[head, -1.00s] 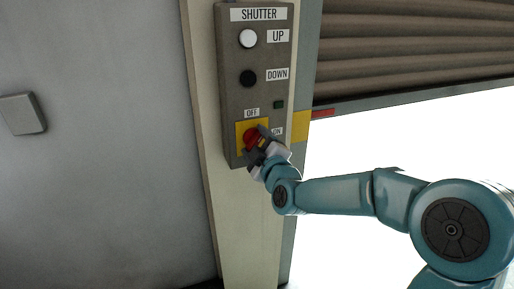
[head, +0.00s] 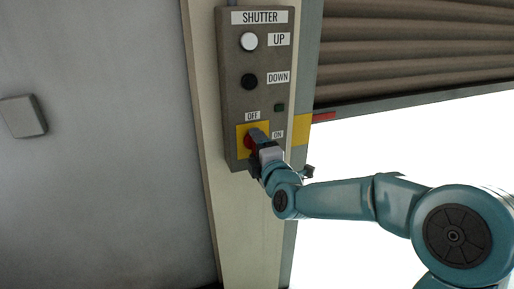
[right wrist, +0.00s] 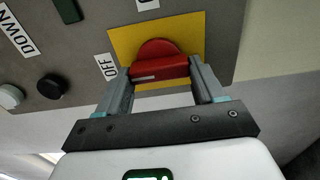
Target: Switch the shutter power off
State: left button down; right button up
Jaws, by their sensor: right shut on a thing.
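The red rotary switch (head: 249,143) sits on a yellow plate (head: 241,131) at the bottom of the grey shutter control box. My right gripper (head: 257,138) is at the switch and partly covers it in the head view. In the right wrist view, the red switch handle (right wrist: 160,68) lies between the two fingers of the right gripper (right wrist: 162,80), which are shut on it. A white mark on the handle is on the side toward the OFF label (right wrist: 106,66). The OFF label (head: 252,116) is above the switch and the ON label (head: 277,134) to its right. My left gripper is not in view.
A white UP button (head: 249,41), a black DOWN button (head: 249,81) and a small dark green lamp (head: 279,107) are higher on the box. The brown shutter (head: 420,50) is partly raised over a bright opening at right. A grey wall plate is at far left.

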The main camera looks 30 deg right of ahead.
dwell(0.4)
jog(key=o, duration=1)
jog(key=shift+o, duration=0.2)
jog(key=b+v, duration=0.2)
jog(key=v, duration=1.4)
jog(key=shift+s+a, duration=0.1)
jog(key=shift+s, duration=0.05)
jog(key=shift+r, duration=0.1)
